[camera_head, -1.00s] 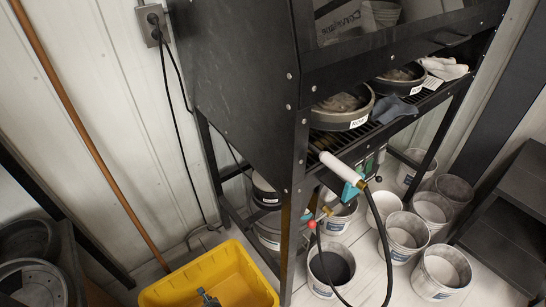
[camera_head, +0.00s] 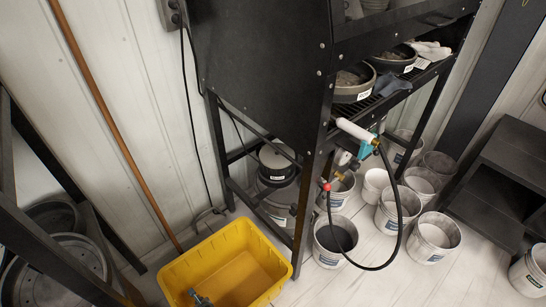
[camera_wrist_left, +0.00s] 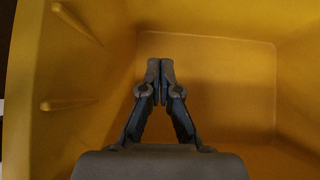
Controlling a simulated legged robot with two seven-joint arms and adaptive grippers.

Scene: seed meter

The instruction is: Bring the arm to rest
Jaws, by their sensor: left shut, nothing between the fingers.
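My left gripper (camera_wrist_left: 160,68) is shut and empty. In the left wrist view its fingertips meet over the inside of the yellow bin (camera_wrist_left: 225,75). In the head view the tip of the left gripper (camera_head: 199,299) shows low inside the same yellow bin (camera_head: 255,258), near its front left part at the bottom picture edge. I cannot tell whether it touches the bin. The rest of the left arm is out of the head view. My right gripper is not in view.
A black cabinet (camera_head: 262,70) stands behind the bin, its leg (camera_head: 303,215) close to the bin's right side. A hose with a white handle (camera_head: 355,129) hangs there. Several white buckets (camera_head: 434,238) stand on the floor at right. A brown pole (camera_head: 110,125) leans at left.

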